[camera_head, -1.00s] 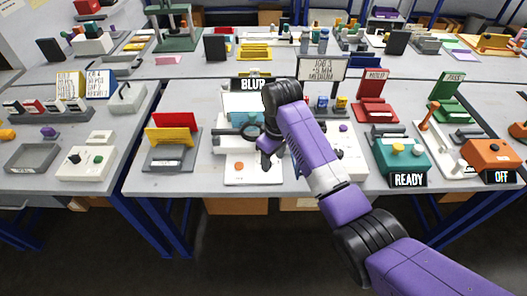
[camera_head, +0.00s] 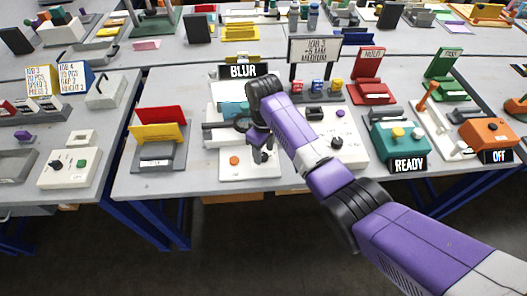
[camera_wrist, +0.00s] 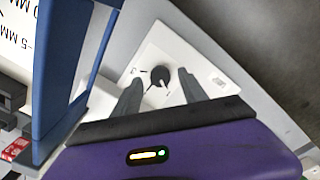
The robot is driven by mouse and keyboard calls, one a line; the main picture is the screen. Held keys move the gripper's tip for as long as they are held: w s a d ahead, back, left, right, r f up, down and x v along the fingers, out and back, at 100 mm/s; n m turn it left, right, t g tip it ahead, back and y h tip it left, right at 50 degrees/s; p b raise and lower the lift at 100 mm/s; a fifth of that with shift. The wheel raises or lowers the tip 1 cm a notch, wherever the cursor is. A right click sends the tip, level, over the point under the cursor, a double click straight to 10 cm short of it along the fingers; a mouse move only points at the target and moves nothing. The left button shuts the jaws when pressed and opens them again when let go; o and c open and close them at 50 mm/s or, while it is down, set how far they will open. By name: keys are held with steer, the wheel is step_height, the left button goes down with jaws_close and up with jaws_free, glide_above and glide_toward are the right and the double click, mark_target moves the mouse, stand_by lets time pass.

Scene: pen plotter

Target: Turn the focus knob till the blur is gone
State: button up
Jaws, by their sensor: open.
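The white focus station (camera_head: 232,172) stands at the front of the middle table, with a black sign reading BLUR (camera_head: 244,71) behind it. In the wrist view, the black focus knob (camera_wrist: 159,76) with a white pointer line sits on a white plate with small dark marks. My open gripper's fingers (camera_wrist: 160,80) lie on either side of it in that picture. Contact with the knob cannot be told.
A tray with red and yellow cards (camera_head: 160,140) stands left of the station. A white box with a black knob (camera_head: 336,143) and a teal READY unit (camera_head: 398,138) stand to the right. My arm crosses in front. In the wrist view a blue upright panel (camera_wrist: 62,55) is close at left.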

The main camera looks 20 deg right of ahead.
steer(key=shift+f, duration=0.6)
jaws_close()
